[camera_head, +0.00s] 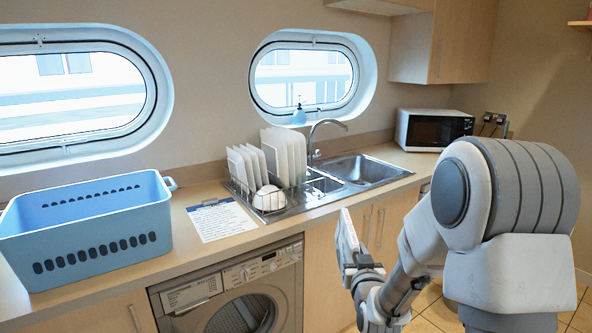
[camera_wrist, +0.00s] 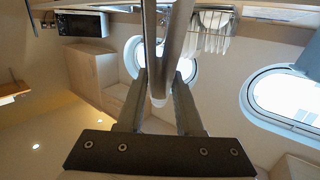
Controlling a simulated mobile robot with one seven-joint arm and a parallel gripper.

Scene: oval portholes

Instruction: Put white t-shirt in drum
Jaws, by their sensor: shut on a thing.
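The washing machine (camera_head: 190,296) stands under the counter in the head view. Its round front (camera_head: 243,316) shows dark and is cut off by the lower edge; I cannot tell whether the door is open. My gripper (camera_head: 347,236) is right of the machine, in front of the cabinets; it also shows in the wrist view (camera_wrist: 162,80). Its fingers are shut on a narrow, long grey-beige thing (camera_wrist: 165,45) with a pale rounded end. I cannot tell what this is. No white t-shirt can be made out in either view.
A blue basket (camera_head: 100,265) stands on the counter at left; its floor is hidden. A printed sheet (camera_head: 222,220), a dish rack with plates (camera_head: 290,155), the sink (camera_head: 362,168) and a microwave (camera_head: 432,129) line the counter. Tiled floor shows at lower right.

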